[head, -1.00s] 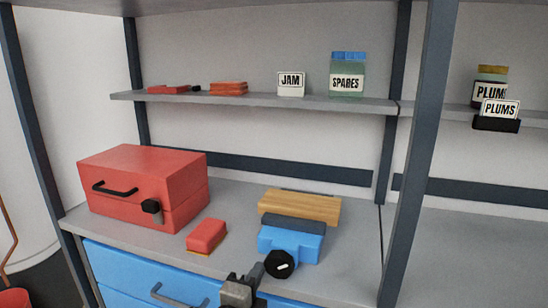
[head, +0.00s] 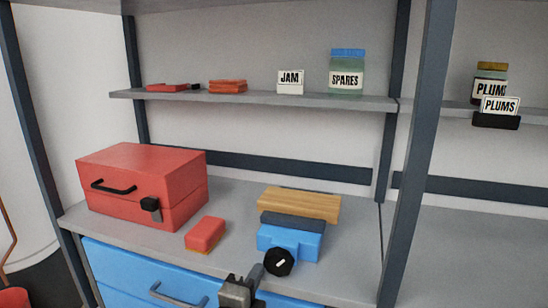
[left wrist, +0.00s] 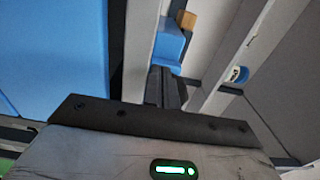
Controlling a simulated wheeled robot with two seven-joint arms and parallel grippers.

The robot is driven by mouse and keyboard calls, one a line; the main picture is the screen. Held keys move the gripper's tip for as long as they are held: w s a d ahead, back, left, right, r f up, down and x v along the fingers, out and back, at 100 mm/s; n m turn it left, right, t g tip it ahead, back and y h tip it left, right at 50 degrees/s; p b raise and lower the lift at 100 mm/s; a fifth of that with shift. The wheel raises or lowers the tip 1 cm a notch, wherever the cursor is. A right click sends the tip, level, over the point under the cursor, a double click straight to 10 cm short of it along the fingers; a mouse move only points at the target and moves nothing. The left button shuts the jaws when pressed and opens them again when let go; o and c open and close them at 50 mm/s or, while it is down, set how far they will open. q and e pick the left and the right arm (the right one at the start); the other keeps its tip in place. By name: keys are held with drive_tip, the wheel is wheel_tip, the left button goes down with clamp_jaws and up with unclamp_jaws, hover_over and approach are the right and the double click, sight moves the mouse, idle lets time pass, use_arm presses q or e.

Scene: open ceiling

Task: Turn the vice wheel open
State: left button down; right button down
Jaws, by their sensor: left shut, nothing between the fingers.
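The blue vice (head: 290,242) stands at the front of the grey worktop, with a dark jaw and a wooden block (head: 300,203) behind it. Its round black wheel (head: 279,262) faces the front and carries a short white mark, tilted up to the right. My left gripper (head: 257,272) is shut and empty, its fingertips at the wheel's lower left; I cannot tell whether they touch it. In the left wrist view the shut fingers (left wrist: 165,86) point towards the blue vice (left wrist: 172,42); the wheel cannot be made out there. My right gripper is out of view.
A red toolbox (head: 145,190) and a small red block (head: 205,234) stand left of the vice. A blue drawer with a grey handle (head: 178,297) is below. A dark post (head: 412,160) rises at right. A shelf (head: 260,98) with jars and labels runs above.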

use_arm(q)
drive_tip(key=shift+p+v, duration=0.35)
drive_tip(key=shift+v, duration=2.6)
drive_tip(key=shift+a, duration=0.2)
